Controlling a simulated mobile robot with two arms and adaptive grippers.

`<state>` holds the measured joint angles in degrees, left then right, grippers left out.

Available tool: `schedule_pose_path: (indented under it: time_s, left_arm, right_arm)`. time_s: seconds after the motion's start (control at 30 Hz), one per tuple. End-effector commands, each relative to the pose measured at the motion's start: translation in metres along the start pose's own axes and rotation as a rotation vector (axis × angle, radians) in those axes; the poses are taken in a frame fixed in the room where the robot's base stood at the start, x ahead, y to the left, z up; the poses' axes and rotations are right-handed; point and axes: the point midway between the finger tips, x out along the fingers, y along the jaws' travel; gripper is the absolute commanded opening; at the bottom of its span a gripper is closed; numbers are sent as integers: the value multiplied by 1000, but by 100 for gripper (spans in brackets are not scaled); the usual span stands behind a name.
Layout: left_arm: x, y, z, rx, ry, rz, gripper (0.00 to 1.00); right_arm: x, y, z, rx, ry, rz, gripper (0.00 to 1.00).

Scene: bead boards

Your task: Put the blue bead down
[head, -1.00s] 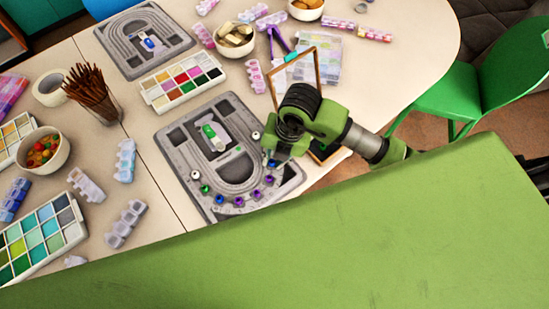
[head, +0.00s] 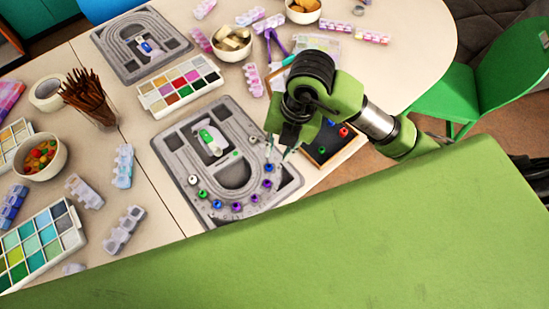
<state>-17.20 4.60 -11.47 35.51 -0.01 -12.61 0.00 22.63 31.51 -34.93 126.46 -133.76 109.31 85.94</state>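A blue bead (head: 268,168) rests in the right side of the grey bead board's (head: 167,152) U-shaped groove. It stands at the end of a curved row of beads, close to a purple bead (head: 267,184). The row also has a green bead (head: 202,194) and another blue bead (head: 217,204). My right gripper (head: 278,156) is just above and beside the end blue bead. Its fingers are spread with nothing visible between them. My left gripper is out of view.
A dark tray (head: 318,142) with a few loose beads lies right of the board, partly behind my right arm. A white bead (head: 253,139) sits higher on the board. A paint palette (head: 180,84) and second board (head: 112,55) lie beyond.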

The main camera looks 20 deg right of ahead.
Motion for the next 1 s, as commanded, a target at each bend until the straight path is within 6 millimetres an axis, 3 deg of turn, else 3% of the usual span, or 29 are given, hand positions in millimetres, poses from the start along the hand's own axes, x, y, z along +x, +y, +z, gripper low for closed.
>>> schedule_pose_path:
  time_s: [0.1,0.3,1.0]
  left_arm:
    - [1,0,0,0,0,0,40]
    - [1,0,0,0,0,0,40]
    - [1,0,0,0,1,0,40]
  right_arm:
    - [-21,1,1,-1,-5,2,22]
    - [-38,0,1,1,-3,1,22]
    - [-39,0,1,1,-2,1,22]
